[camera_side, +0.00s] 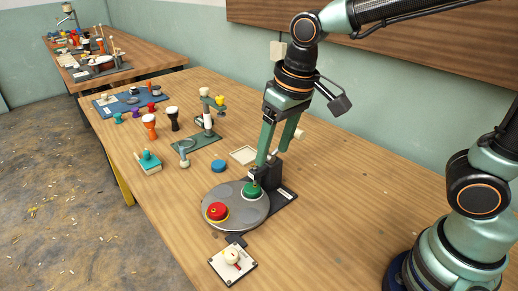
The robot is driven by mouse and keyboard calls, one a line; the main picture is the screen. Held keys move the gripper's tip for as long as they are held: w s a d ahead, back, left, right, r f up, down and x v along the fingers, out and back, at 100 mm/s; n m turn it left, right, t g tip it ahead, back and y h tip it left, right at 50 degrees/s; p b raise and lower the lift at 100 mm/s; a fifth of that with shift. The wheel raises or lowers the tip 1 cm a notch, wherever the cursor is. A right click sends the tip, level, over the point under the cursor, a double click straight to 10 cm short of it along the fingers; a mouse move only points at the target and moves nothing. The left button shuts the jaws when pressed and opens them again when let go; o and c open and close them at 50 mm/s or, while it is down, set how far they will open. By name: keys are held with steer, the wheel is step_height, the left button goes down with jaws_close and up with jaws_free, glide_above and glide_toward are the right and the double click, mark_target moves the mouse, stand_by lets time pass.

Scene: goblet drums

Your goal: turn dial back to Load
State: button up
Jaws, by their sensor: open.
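The dial (232,256) is a pale knob with a red mark, on a small white plate (222,270) near the front of the table. Its labels are too small to read. Behind it is a round grey turntable (236,218) on a dark base. A red piece (217,211) with a yellow rim sits on its left part. A green piece (252,190) sits on its far right part. My gripper (256,178) is open and points down at the green piece, apart from the dial. Whether its fingers touch the green piece I cannot tell.
A blue disc (218,166) and a shallow pale tray (243,155) lie behind the turntable. A green stand (197,141) and small goblet drums (149,125) are farther left. The table (325,225) is mostly clear to the right of the turntable.

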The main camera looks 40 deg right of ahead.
mark_target(230, 253)
steer(key=a+f+g+h, duration=0.1)
steer(key=a+f, duration=0.3)
steer(key=a, duration=0.2)
steer(key=a+f+g, duration=0.2)
steer(key=a+f, duration=0.2)
steer(key=a, duration=0.3)
steer(key=shift+n, duration=0.4)
steer(key=f, duration=0.8)
steer(key=d+f, duration=0.1)
steer(key=f, duration=0.2)
steer(key=shift+s+f, duration=0.25)
steer(key=shift+f, duration=0.15)
steer(key=shift+a, duration=0.1)
jaws_close()
